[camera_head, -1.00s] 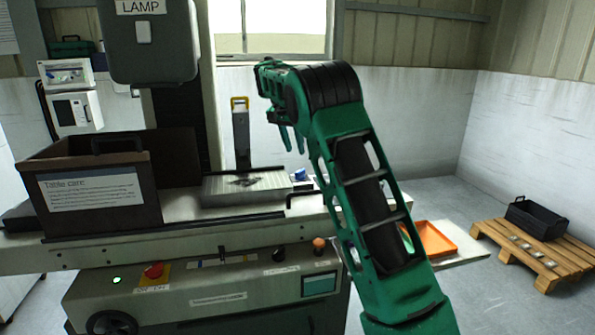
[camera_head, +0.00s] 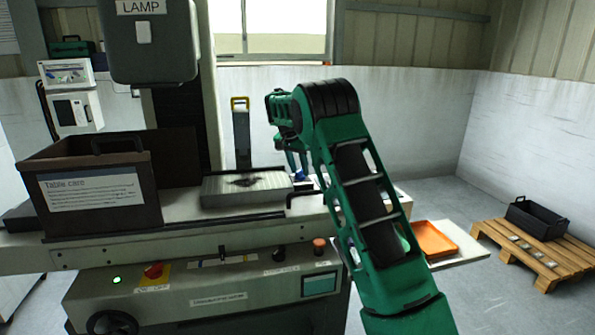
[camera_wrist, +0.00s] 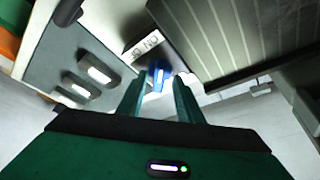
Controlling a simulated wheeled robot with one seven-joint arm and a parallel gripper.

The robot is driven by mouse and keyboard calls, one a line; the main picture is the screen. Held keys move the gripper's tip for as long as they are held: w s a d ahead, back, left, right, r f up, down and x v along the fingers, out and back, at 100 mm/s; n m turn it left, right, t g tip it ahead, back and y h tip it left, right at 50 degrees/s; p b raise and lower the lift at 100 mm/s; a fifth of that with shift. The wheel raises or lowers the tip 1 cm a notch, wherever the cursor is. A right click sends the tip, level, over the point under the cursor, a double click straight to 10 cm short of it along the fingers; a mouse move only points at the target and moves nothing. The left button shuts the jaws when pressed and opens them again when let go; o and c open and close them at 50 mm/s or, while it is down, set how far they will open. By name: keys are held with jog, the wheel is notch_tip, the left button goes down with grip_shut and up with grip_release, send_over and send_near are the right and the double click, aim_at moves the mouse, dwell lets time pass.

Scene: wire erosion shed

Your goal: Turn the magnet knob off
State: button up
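The magnet knob is a small blue piece (camera_wrist: 159,77) on the end of the grey ribbed magnet plate (camera_wrist: 205,25), beside a white label with black letters (camera_wrist: 142,46). In the head view the plate (camera_head: 240,190) lies on the machine table, and the blue knob (camera_head: 299,176) shows partly behind my fingers. My gripper (camera_head: 298,168) points down just above the knob. In the wrist view its two fingers (camera_wrist: 159,82) stand apart, with the knob showing in the gap between their tips. I cannot tell whether they touch it.
A dark "Table care" box (camera_head: 150,205) stands left on the table. A bent black handle (camera_head: 300,194) juts near the plate's right end. A yellow-topped upright post (camera_head: 241,135) stands behind. The control panel (camera_head: 205,285) is below; an orange tray (camera_head: 436,240) sits right.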

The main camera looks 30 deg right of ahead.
grip_shut()
jog(key=shift+r+n, duration=0.15)
jog(key=shift+n, duration=0.15)
jog(key=n, duration=0.2)
jog(key=n+t+y, duration=0.1)
jog(key=n, duration=0.1)
jog(key=shift+t, duration=0.3)
jog(key=n+y, duration=0.1)
jog(key=n, duration=0.3)
jog(key=shift+d+n+t+y, duration=0.15)
jog(key=shift+n+t+y, duration=0.15)
jog(key=shift+n+y, duration=0.1)
jog(key=n+y, duration=0.1)
jog(key=n, duration=0.3)
jog(key=shift+d+n+y, duration=0.2)
jog(key=shift+n+y, duration=0.1)
jog(key=shift+y, duration=0.1)
jog(key=shift+d+r+n+y, duration=0.15)
jog(key=shift+n+y, duration=0.45)
jog(key=shift+n, duration=1.3)
